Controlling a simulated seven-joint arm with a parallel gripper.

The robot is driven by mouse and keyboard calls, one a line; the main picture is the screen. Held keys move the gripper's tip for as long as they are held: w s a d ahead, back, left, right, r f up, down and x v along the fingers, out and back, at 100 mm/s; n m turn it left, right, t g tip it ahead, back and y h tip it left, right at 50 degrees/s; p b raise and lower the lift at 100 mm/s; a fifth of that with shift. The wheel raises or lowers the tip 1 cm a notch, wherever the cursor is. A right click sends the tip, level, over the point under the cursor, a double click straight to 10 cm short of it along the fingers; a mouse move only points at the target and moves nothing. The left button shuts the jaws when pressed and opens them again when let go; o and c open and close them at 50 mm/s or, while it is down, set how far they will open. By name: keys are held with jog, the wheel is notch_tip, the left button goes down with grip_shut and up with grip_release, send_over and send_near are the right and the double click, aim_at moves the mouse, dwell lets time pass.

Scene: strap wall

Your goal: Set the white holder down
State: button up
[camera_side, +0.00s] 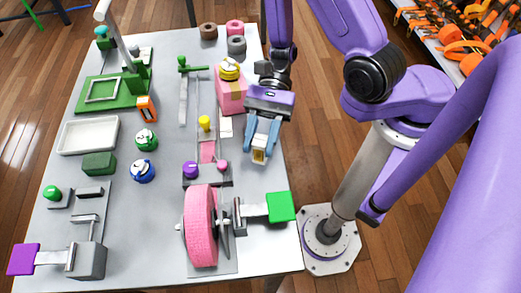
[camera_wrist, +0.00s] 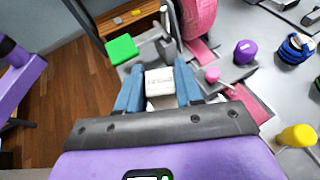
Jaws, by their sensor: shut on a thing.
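The white holder (camera_wrist: 160,82) is a small white block with dark markings on its face. My gripper (camera_wrist: 158,92) has its two blue fingers shut on it, one on each side. In the side view the holder (camera_side: 259,155) shows between the fingertips of my gripper (camera_side: 261,143), which points down near the right edge of the grey table (camera_side: 262,185). It appears to be held above the table; the exact gap beneath it cannot be told.
A pink wheel (camera_side: 201,226) and a green block (camera_side: 280,207) on a metal arm stand in front of the gripper. A pink box (camera_side: 231,95) with a yellow-topped roll is behind left. Purple and pink knobs (camera_side: 190,169) are to the left. Wooden floor lies beyond the table's right edge.

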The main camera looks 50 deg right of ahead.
aim_at(260, 152)
jog(key=shift+f, duration=2.1)
jog(key=o, duration=1.1)
jog(key=shift+f, duration=0.1)
